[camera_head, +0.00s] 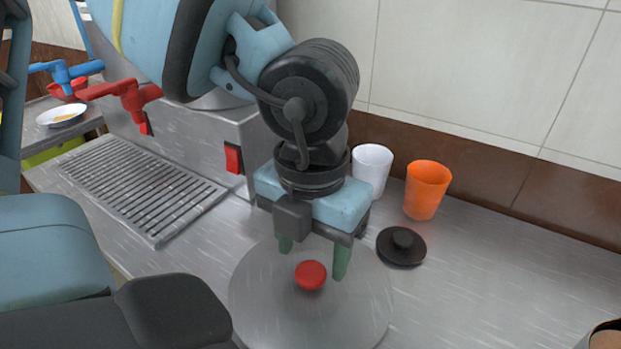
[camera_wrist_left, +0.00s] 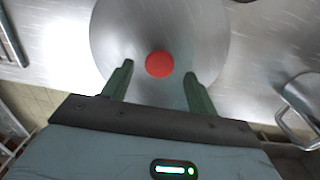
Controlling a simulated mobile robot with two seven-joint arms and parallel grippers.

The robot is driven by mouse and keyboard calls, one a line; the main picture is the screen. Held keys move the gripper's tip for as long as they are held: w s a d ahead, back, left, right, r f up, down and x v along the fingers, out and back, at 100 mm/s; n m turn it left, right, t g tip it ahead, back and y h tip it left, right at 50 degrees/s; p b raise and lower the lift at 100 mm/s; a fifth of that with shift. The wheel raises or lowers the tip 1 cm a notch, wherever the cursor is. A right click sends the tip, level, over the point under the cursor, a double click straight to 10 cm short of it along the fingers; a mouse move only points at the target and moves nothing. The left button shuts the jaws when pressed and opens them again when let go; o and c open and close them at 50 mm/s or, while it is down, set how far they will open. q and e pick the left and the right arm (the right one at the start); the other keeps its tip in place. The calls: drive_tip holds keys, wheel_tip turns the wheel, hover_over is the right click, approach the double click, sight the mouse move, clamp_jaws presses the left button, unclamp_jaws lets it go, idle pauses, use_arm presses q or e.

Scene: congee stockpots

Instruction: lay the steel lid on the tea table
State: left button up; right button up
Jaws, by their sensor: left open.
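The steel lid (camera_head: 262,305) is a wide round disc with a red knob (camera_head: 311,275). It appears to lie flat on the steel worktop (camera_head: 480,270). My left gripper (camera_head: 313,264) points down over the lid, with its two green fingers apart at the knob. In the left wrist view, the lid (camera_wrist_left: 115,35) fills the top middle. Its red knob (camera_wrist_left: 159,64) shows between the tips of the open left gripper (camera_wrist_left: 159,70), with a gap on each side. I cannot tell how far the tips reach down beside the knob. My right gripper is not seen.
A small black lid (camera_head: 401,246), an orange cup (camera_head: 427,190) and a white cup (camera_head: 372,168) stand close behind and right of the gripper. A drip grate (camera_head: 140,190) and steel dispenser with taps (camera_head: 130,95) are at left. The worktop right of the lid is clear.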

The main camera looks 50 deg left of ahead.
sight(311, 270)
use_arm(q)
wheel_tip(311, 270, up, 9)
drive_tip(key=p, duration=0.1)
